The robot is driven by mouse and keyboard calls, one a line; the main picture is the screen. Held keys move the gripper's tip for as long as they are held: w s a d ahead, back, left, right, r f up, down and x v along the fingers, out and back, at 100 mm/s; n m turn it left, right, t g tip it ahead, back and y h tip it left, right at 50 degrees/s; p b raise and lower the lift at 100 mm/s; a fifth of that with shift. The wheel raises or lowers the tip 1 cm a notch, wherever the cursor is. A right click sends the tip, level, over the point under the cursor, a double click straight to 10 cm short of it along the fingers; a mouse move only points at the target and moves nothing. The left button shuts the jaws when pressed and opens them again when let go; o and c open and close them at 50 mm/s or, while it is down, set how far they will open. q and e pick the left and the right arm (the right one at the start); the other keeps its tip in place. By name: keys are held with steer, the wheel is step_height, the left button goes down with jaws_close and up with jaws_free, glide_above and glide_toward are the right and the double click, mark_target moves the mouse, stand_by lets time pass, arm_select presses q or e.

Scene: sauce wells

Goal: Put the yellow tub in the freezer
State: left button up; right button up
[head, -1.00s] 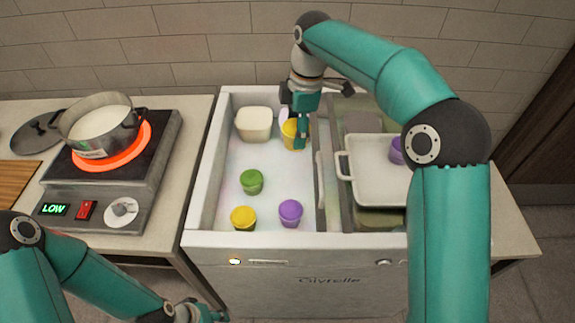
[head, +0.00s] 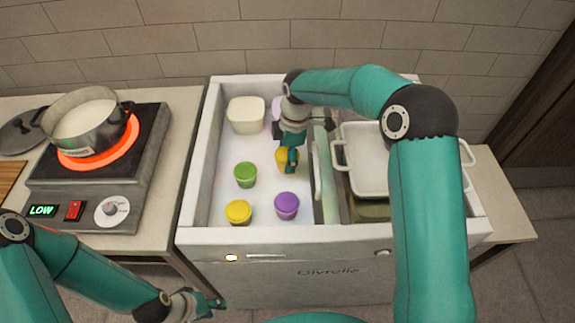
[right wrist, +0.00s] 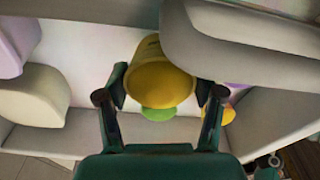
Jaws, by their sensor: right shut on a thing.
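A yellow tub (head: 281,157) is between the fingers of my right gripper (head: 288,163), inside the white left compartment of the chest freezer (head: 199,165). In the right wrist view the yellow tub (right wrist: 160,82) sits between both fingers, and the right gripper (right wrist: 162,92) is shut on it. Whether it touches the compartment floor is hard to tell. A second, smaller-looking yellow tub (head: 238,212) stands at the compartment's front left. My left gripper (head: 208,305) is low in front of the counter, away from the tubs; its fingers are too small to read.
The compartment also holds a green tub (head: 245,174), a purple tub (head: 286,206), a cream tub (head: 246,115) and a lilac tub (head: 279,106). A white tray (head: 366,165) covers much of the right side. A pot (head: 84,121) stands on the glowing hotplate at left.

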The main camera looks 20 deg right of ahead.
steer(key=shift+f, duration=2.25)
steer(key=o, duration=1.2)
steer(key=shift+c, duration=0.2)
steer(key=r, duration=0.4)
steer(key=d+r, duration=0.1)
steer(key=r, duration=0.7)
steer(key=shift+s+d, duration=0.1)
steer(key=shift+d, duration=0.15)
steer(key=shift+r, duration=0.1)
